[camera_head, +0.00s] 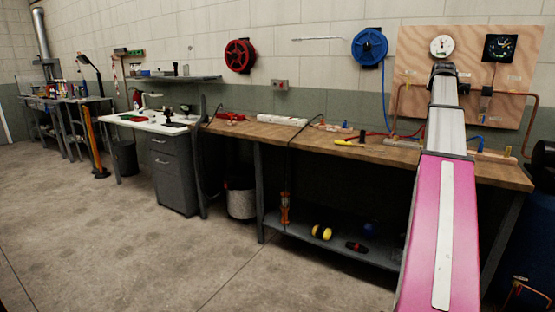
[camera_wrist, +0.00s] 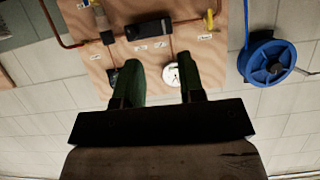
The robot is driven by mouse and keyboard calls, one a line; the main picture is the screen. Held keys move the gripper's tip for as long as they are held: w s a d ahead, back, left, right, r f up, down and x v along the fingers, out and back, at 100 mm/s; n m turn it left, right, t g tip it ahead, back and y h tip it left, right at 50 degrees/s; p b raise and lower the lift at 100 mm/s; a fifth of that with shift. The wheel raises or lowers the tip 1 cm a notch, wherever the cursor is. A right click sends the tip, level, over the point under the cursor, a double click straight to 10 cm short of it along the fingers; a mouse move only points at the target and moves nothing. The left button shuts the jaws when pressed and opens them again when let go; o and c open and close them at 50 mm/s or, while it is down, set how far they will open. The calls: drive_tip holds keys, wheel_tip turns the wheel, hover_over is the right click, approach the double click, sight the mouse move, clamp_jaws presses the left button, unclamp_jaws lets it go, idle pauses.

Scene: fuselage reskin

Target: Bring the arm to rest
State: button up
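My arm (camera_head: 446,190), with a pink link and a grey link, reaches out over the right of the workbench toward the plywood board (camera_head: 410,70). Its dark far end sits in front of the board in the head view, and my gripper cannot be made out there. In the wrist view my gripper (camera_wrist: 160,80) shows two green fingers spread apart with nothing between them. Beyond the fingers is the board (camera_wrist: 95,65), seen upside down, with a white dial gauge (camera_wrist: 171,75) behind the gap. The gripper looks clear of the board.
The wooden workbench (camera_head: 375,155) runs along the wall, with small tools on top. A blue hose reel (camera_head: 369,47) and a red reel (camera_head: 240,55) hang on the wall. Copper pipes (camera_head: 397,105) stand out from the board. A grey drawer cabinet (camera_head: 175,178) stands left. Open floor lies in front.

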drive_tip(key=s+a+f+n+g+y, duration=0.1)
drive_tip(key=s+a+f+g+y, duration=0.1)
drive_tip(key=a+f, duration=0.9)
drive_tip(key=s+a+f+n+g+y, duration=0.1)
drive_tip(key=s+a+f, duration=0.2)
drive_tip(key=a+f, duration=0.9)
drive_tip(key=s+a+f+n+g+y, duration=0.15)
drive_tip(key=a+f, duration=0.35)
drive_tip(key=f, duration=1.2)
drive_tip(key=s+a+f+n+g+y, duration=0.1)
drive_tip(key=s+a+f+g, duration=0.2)
drive_tip(key=s+a+f, duration=0.7)
drive_tip(key=s+a+f+n+g+y, duration=0.1)
drive_tip(key=s+a+f+g, duration=0.3)
drive_tip(key=s+a+f, duration=0.6)
drive_tip(key=s+f, duration=0.3)
drive_tip(key=s, duration=0.4)
drive_tip(key=shift+s+a+f+n, duration=0.15)
drive_tip(key=shift+a+f+n, duration=0.2)
drive_tip(key=shift+a, duration=0.05)
